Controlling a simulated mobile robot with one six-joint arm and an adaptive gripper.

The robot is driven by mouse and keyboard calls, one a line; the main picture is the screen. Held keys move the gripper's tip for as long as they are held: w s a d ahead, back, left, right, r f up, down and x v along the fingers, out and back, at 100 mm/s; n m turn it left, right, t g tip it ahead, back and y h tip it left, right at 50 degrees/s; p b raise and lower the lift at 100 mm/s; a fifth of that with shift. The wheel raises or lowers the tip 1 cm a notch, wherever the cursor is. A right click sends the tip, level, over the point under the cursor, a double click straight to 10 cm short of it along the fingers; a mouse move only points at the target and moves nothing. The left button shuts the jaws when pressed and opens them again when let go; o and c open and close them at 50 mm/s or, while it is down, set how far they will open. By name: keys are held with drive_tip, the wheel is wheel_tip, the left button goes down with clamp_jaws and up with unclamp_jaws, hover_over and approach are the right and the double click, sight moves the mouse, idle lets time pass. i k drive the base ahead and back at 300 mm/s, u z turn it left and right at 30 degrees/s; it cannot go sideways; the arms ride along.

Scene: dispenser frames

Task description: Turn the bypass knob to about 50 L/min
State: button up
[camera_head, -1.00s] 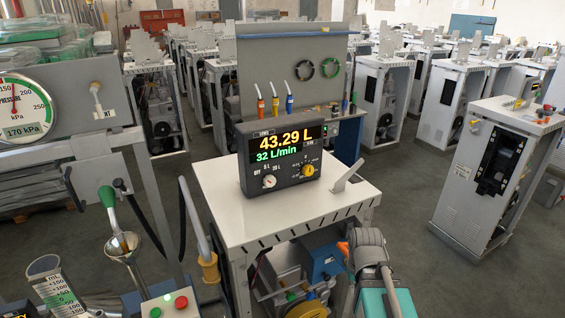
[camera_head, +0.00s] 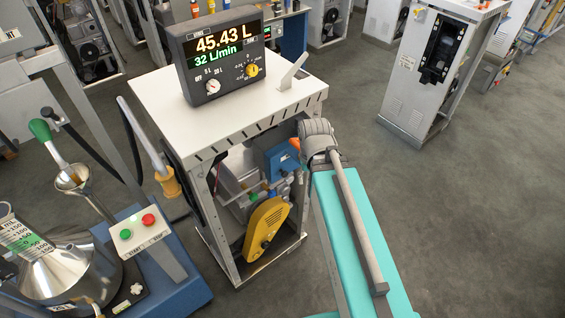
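The meter box (camera_head: 226,50) stands on the white top of the dispenser frame (camera_head: 160,100). Its display reads 45.43 L and 32 L/min. A white knob (camera_head: 213,87) and a yellow knob (camera_head: 252,70) sit on its lower face. Inside the open frame are a blue box (camera_head: 281,160) and a yellow guard (camera_head: 265,228). I cannot make out a knob there that is clearly marked bypass. My teal arm reaches up from the bottom to the frame's right side. Its grey joint covers part of the inside, and I cannot see my gripper or its fingers.
A nozzle (camera_head: 165,182) hangs by the frame's left side. Another cabinet (camera_head: 432,75) stands at the upper right. The floor at right is clear.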

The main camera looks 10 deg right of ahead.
sight(290, 178)
drive_tip(key=z, duration=0.75)
drive_tip(key=k, duration=1.1)
drive_tip(key=u, duration=0.6)
drive_tip(key=i, duration=0.95)
